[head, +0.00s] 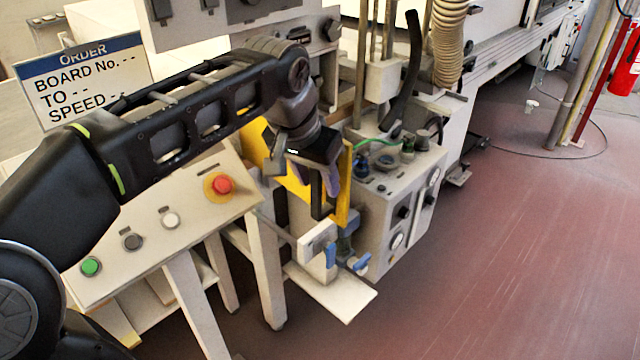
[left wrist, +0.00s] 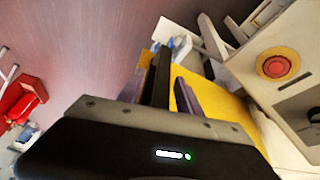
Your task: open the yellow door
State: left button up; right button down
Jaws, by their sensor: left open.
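The yellow door (head: 346,185) is in the middle of the head view, on the front of the pale machine. My left gripper and wrist cover much of it, and yellow shows on both sides of them. It shows as a yellow panel in the left wrist view (left wrist: 222,103), behind and right of the fingers. My left gripper (head: 325,198) is open in front of the door, fingers pointing down. My right gripper is out of view.
A slanted control panel (head: 150,225) with a red button (head: 223,184) stands left of the door. A grey control box (head: 390,205) with knobs stands close on its right. A small pale shelf (head: 335,297) with blue-handled valves is below.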

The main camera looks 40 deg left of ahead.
pick_arm(q)
jog(key=v, duration=0.5)
jog(key=shift+s+r, duration=0.1)
jog(key=shift+r, duration=0.1)
jog(key=shift+f, duration=0.1)
